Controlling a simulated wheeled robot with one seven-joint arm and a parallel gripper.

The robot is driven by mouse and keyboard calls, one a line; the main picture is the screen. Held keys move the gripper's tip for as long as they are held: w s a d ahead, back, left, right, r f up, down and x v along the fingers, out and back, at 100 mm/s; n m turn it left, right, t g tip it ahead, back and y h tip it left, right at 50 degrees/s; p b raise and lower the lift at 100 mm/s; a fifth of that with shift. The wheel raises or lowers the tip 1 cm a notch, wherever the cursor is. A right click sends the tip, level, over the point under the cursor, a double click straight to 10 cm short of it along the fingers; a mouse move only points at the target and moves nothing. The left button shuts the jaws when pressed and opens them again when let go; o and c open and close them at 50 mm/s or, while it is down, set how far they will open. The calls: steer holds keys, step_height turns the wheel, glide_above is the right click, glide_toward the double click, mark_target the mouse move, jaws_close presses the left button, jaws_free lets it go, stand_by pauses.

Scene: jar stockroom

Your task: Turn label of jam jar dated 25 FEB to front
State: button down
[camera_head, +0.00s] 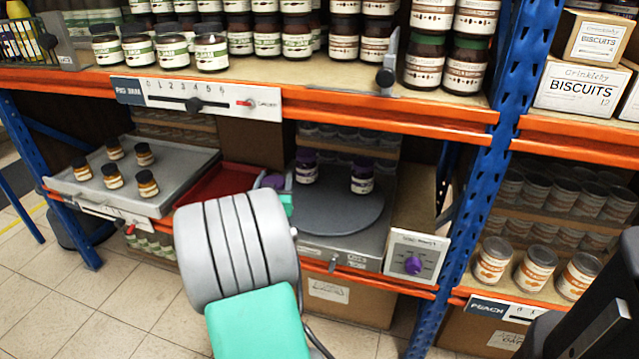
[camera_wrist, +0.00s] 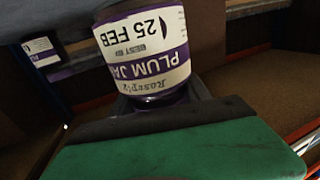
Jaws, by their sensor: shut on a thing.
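The plum jam jar (camera_wrist: 148,50) dated 25 FEB fills the upper middle of the wrist view. Its white and purple label faces the wrist camera and reads upside down in that picture. My gripper (camera_wrist: 155,106) is shut on this jar, with a green-backed finger across the lower part of the view. In the head view my arm hides most of the gripper and the held jar; a teal bit of the gripper (camera_head: 287,204) shows. Two purple-lidded jars, a left one (camera_head: 306,168) and a right one (camera_head: 362,177), stand upright on the grey round turntable (camera_head: 325,213).
A purple knob (camera_head: 413,264) sits on a panel right of the turntable. A red tray (camera_head: 212,184) lies left of it, then a grey tray (camera_head: 185,165) with several amber jars. The orange shelf beam (camera_head: 400,112) runs above; a blue post (camera_head: 487,145) stands right.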

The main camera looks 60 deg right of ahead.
steer(key=shift+s+d+f+m+g+h+b, duration=0.25)
steer(key=shift+s+d+f+m+g+b, duration=0.45)
steer(key=shift+s+d, duration=0.8)
steer(key=shift+s+d+f+m+g+h+b, duration=0.2)
steer(key=shift+s+d+f+m+g+b, duration=0.25)
steer(key=shift+s+d+g, duration=1)
steer(key=shift+s+d+f+m+g+h+b, duration=0.2)
steer(key=shift+s+d+f+m+b, duration=0.55)
steer(key=shift+s, duration=1.3)
steer(key=shift+d+r+g+b, duration=0.2)
steer(key=shift+r+g+b, duration=0.1)
steer(key=shift+g+b, duration=0.25)
steer(key=g+b, duration=0.1)
steer(key=b, duration=0.1)
steer(key=shift+s+m+b, duration=0.2)
steer(key=shift+m+b, duration=0.2)
steer(key=shift+s+r+g, duration=0.1)
steer(key=shift+r+g, duration=0.15)
steer(key=shift+g, duration=0.05)
steer(key=shift+f+b, duration=0.3)
steer(key=shift+b, duration=0.45)
steer(key=shift+c, duration=2.3)
jaws_free()
steer(key=shift+o, duration=0.2)
steer(key=shift+a+f, duration=0.1)
steer(key=shift+f, duration=0.1)
steer(key=a+p, duration=0.1)
steer(key=a, duration=0.6)
steer(key=shift+a+r, duration=0.1)
steer(key=shift+a, duration=0.25)
